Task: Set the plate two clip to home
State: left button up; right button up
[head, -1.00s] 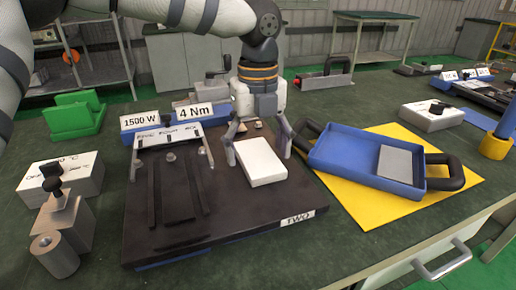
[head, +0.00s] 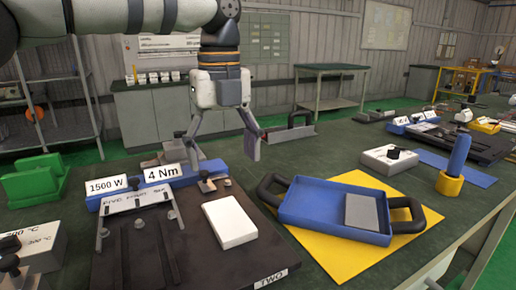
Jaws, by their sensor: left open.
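The dark plate marked TWO (head: 190,250) lies on the bench at the lower left of centre. On it are a white block (head: 229,222), a metal bracket with lettering (head: 138,203) and dark strips to the left, and a small metal fitting (head: 207,186) at the back edge. I cannot tell for sure which part is the clip. My left gripper (head: 223,163) points down above the plate's back edge, fingers wide apart and nothing between them. It is clear of the white block. My right gripper is not in view.
Signs reading 1500 W (head: 106,186) and 4 Nm (head: 163,173) stand behind the plate. A blue tray (head: 305,213) with black handles sits on a yellow mat (head: 335,262) to the right. A green holder (head: 35,181) is at the left. A blue-and-yellow tool (head: 452,175) stands farther right.

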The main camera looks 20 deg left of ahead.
aim_at(205, 185)
jog(key=k+l, duration=0.5)
jog(key=k, duration=0.15)
jog(key=k+l, duration=0.45)
jog(key=k, duration=0.25)
